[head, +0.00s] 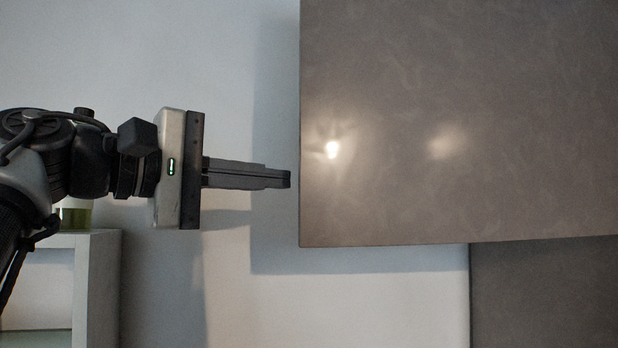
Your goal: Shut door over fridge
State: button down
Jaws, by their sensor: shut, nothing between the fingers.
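A large flat grey-brown panel (450,100) fills the upper right of the head view; it looks like the door over the fridge. Its left and bottom edges show, and its top and right side run out of view. A darker grey-brown surface (545,295), perhaps the fridge front, shows below it at the lower right. My gripper (288,179) is shut and empty. It points right, with its fingertips just left of the panel's left edge, at the lower half of that edge. I cannot tell whether they touch it. How far open the panel is cannot be told.
A pale wall (350,300) stands behind, with the panel's shadow on it. A grey-green shelf unit (97,285) stands at the lower left under my arm, with a partly hidden jar (75,214) on top. The space below my gripper looks clear.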

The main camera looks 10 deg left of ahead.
aim_at(310, 178)
jog(key=d, duration=0.5)
jog(key=shift+w+d, duration=0.25)
jog(key=shift+w, duration=0.1)
jog(key=shift+s, duration=0.1)
